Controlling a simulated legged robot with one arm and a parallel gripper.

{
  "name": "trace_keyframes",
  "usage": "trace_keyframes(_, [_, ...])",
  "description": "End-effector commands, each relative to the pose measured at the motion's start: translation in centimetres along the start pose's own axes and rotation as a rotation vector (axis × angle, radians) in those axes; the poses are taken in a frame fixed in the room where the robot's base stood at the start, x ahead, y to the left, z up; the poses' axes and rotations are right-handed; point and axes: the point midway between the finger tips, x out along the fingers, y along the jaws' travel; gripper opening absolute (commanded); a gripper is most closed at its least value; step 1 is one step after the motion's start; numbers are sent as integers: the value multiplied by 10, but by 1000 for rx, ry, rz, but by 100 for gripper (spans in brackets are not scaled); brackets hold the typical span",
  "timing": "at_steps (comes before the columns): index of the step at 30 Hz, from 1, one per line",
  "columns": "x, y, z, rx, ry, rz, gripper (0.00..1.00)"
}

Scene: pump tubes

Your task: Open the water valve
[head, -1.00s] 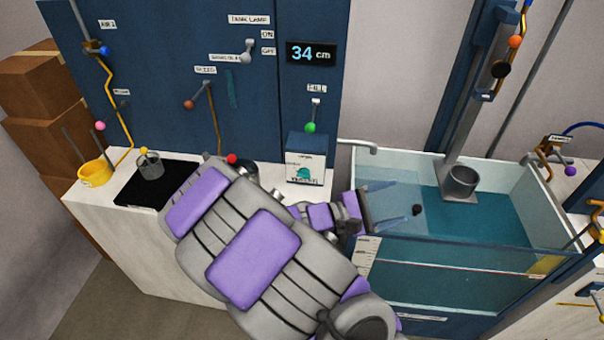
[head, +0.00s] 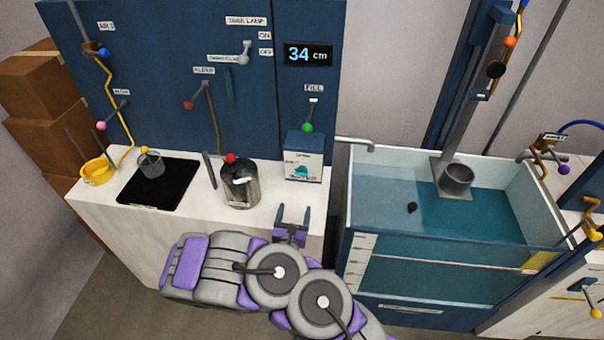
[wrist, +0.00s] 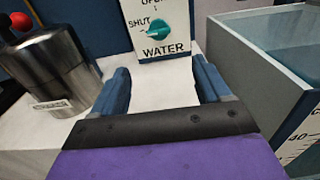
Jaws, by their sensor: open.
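The water valve is a teal knob (head: 301,171) on the front of a box (head: 304,147) with a white face, standing on the counter. In the wrist view the knob (wrist: 159,29) sits above the label WATER, with SHUT at its left and OPEN, partly cut off, above. The knob's narrow end points left toward SHUT. My gripper (head: 293,209) is open and empty in front of the box, its fingers pointing at it. In the wrist view the gripper (wrist: 165,75) is below the knob and apart from it.
A metal canister (head: 240,185) with a red knob stands left of the box. A glass water tank (head: 365,270) stands at the right, close to my gripper, with a spout (head: 357,142) over its edge. The display (head: 307,54) reads 34 cm. Bare white counter (wrist: 165,88) lies between my fingers.

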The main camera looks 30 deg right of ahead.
Motion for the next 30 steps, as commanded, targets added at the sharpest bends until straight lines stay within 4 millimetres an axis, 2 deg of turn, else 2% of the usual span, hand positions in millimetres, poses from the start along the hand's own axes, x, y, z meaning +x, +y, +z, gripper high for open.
trace_keyframes(11, [45, -1, 0, 1, -4, -6, 77])
trace_keyframes(30, [143, -1, 2, 2, -9, -4, 77])
